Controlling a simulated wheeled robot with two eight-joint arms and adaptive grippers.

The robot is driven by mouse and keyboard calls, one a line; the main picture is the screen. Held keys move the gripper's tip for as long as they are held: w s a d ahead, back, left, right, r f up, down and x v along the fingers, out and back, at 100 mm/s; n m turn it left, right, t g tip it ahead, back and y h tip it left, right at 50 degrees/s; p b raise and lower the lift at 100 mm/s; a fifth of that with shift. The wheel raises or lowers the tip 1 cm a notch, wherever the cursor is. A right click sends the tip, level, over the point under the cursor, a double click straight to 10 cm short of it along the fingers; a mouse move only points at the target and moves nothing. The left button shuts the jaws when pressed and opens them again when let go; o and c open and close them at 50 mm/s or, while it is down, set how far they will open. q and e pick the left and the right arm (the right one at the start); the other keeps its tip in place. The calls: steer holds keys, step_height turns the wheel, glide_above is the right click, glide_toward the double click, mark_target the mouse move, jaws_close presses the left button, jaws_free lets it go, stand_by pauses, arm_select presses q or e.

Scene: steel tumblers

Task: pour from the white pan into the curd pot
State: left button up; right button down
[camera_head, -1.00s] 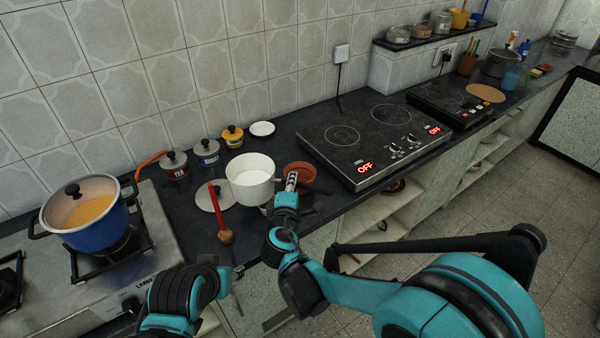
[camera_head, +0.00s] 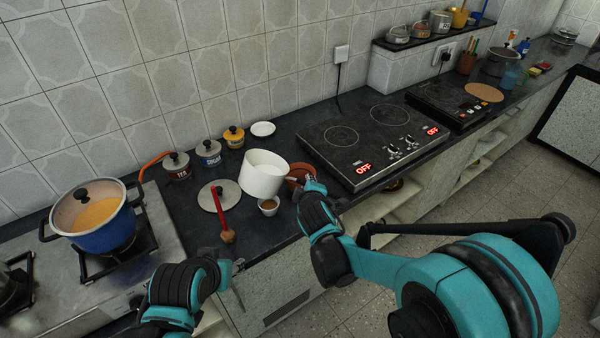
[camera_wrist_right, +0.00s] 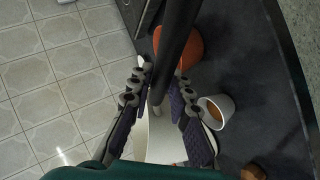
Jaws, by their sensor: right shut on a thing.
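The white pan (camera_head: 261,182) is held above the counter, tilted with its rim toward the right; its inside looks white. My right gripper (camera_head: 303,187) is shut on its handle; in the right wrist view the dark handle (camera_wrist_right: 176,50) runs between the fingers and the pan (camera_wrist_right: 160,142) lies below. The reddish-brown curd pot (camera_head: 299,172) stands just right of the pan, partly hidden by pan and gripper. It also shows in the wrist view (camera_wrist_right: 187,45). No stream is visible. My left gripper (camera_head: 234,267) is low by the counter's front edge; its fingers are unclear.
A small white cup with brown contents (camera_head: 268,207) stands just below the pan. A blue pot (camera_head: 108,232) is on the stove. A cooktop (camera_head: 345,158) is to the right.

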steer(key=shift+w+d+f+m+g+y, duration=0.5)
steer(key=shift+w+d+f+y, duration=0.1)
steer(key=shift+d+f, duration=0.15)
stand_by(0.8)
steer(key=shift+w+d+f+m+g+y+p, duration=0.1)
steer(key=shift+d+m+g+y+p, duration=0.1)
steer(key=shift+m+g+y+p, duration=0.35)
stand_by(0.9)
steer(key=shift+f+m+g+y+b, duration=0.65)
steer(key=shift+f+g+y+b, duration=0.4)
steer(key=shift+f, duration=0.5)
stand_by(2.7)
